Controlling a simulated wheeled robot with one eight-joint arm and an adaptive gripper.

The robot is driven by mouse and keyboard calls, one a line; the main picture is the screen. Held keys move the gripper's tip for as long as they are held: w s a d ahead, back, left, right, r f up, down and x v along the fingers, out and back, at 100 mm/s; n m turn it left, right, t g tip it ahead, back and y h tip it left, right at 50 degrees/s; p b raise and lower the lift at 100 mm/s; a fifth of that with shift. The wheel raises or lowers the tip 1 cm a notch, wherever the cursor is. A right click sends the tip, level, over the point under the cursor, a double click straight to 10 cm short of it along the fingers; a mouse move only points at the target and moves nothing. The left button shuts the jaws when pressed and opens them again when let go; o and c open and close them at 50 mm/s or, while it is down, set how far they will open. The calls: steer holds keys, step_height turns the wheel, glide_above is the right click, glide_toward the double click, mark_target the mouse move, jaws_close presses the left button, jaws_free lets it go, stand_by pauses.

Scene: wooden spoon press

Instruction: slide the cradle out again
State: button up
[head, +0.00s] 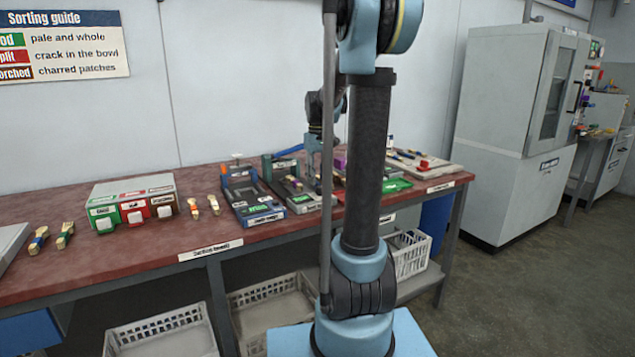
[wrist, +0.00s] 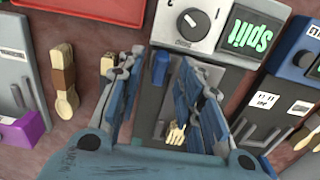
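My gripper (wrist: 160,70) is open in the wrist view, with its two fingers apart over a grey press (wrist: 205,40). The press has a dial (wrist: 189,23) and a screen reading "split" in green. A blue handle-like part (wrist: 160,68) shows between the fingertips; I cannot tell whether they touch it. A pale spoon (wrist: 176,133) lies partly hidden between the fingers; the cradle under it is mostly covered. In the head view my gripper (head: 317,150) hangs over the bench devices, partly behind my arm.
A second device with a blue body (wrist: 292,75) stands to the right in the wrist view. Wooden spoons (wrist: 65,85) and a purple block (wrist: 25,130) lie to the left. On the red bench (head: 200,255) stands a sorting box (head: 133,190) with coloured fronts.

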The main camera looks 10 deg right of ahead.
step_height(320, 180, up, 10)
stand_by(0.5)
steer(key=s+f+m, duration=0.1)
steer(key=s+f, duration=0.6)
steer(key=s, duration=0.3)
steer(key=s+a+f+m+t, duration=0.1)
steer(key=s+f, duration=0.6)
steer(key=s, duration=0.3)
steer(key=s+f+m+t, duration=0.1)
steer(key=s+f, duration=0.7)
steer(key=s, duration=0.3)
steer(key=shift+a, duration=0.15)
steer(key=shift+w+f, duration=0.15)
steer(key=shift+w, duration=0.25)
